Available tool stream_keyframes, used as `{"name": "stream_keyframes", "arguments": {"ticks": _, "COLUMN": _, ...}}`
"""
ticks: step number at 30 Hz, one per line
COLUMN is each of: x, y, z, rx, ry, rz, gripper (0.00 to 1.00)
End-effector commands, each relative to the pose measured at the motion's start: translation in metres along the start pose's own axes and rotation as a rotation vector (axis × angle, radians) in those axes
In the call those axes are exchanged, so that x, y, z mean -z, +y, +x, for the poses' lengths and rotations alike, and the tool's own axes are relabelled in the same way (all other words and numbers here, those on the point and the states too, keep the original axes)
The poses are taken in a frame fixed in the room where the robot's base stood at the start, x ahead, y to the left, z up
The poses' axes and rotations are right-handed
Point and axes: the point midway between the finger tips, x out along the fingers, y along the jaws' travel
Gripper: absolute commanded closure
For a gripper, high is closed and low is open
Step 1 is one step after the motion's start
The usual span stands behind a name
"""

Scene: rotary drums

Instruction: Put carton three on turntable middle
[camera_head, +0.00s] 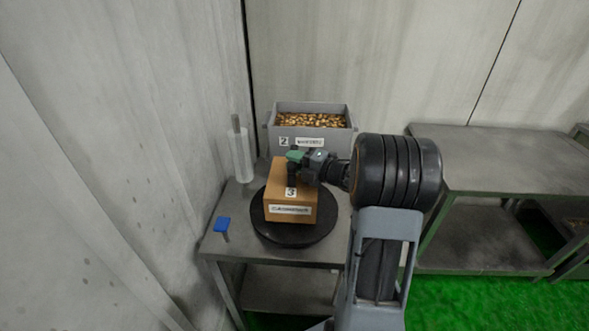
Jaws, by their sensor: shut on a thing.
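Carton three (290,206), a brown box with a "3" label and a text label on its front, is on or just above a round black turntable (303,237). I cannot tell whether it touches the disc. The turntable is on a grey metal table (228,241). My gripper (296,158) is at the carton's top back edge and is shut on the carton. Its fingertips are partly hidden. My arm comes in from the right.
A grey bin (317,143) labelled "2", full of small brown pieces, stands behind the turntable. A white roll on a post (241,155) and a blue-topped piece (222,224) are at the left. Another grey table (490,160) at the right has a bare top. Walls close in left and behind.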

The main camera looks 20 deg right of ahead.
Motion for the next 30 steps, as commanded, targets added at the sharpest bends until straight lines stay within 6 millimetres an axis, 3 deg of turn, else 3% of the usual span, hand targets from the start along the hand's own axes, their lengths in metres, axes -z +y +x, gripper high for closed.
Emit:
{"name": "stream_keyframes", "arguments": {"ticks": 7, "x": 0.0, "y": -0.026, "z": 0.0, "rx": -0.002, "ry": -0.001, "rz": 0.001, "gripper": 1.0}}
{"name": "stream_keyframes", "arguments": {"ticks": 23, "x": 0.0, "y": -0.033, "z": 0.0, "rx": -0.002, "ry": 0.0, "rz": -0.002, "gripper": 1.0}}
{"name": "stream_keyframes", "arguments": {"ticks": 24, "x": 0.0, "y": -0.033, "z": 0.0, "rx": 0.001, "ry": 0.0, "rz": 0.0, "gripper": 0.7}}
{"name": "stream_keyframes", "arguments": {"ticks": 30, "x": 0.0, "y": -0.033, "z": 0.0, "rx": 0.001, "ry": 0.0, "rz": 0.001, "gripper": 0.51}}
